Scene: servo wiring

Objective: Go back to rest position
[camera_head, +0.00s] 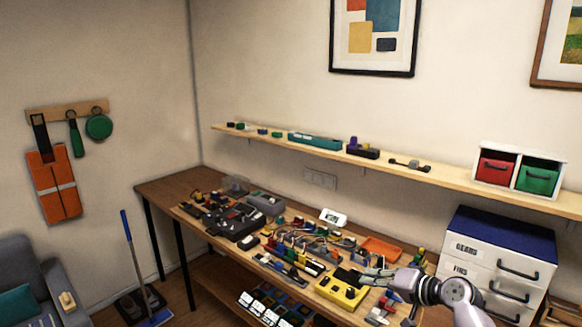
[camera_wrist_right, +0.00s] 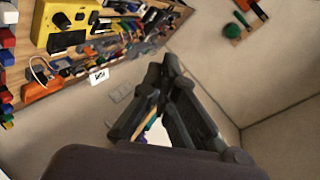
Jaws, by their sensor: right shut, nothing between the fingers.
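My right gripper (camera_head: 374,277) reaches in from the lower right in the head view, above the right part of the workbench (camera_head: 160,187). Its fingers point left, close to the yellow box (camera_head: 338,294). In the right wrist view the dark fingers (camera_wrist_right: 164,70) meet at their tips, with nothing held between them. The yellow box also shows in the wrist view (camera_wrist_right: 52,32), at the upper left. My left gripper is in neither view.
The bench is crowded with wired parts, a dark grey device (camera_head: 236,221), an orange tray (camera_head: 382,249) and a small white display (camera_head: 333,217). A white drawer unit (camera_head: 482,262) stands right of the bench. A wall shelf (camera_head: 450,182) runs above it.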

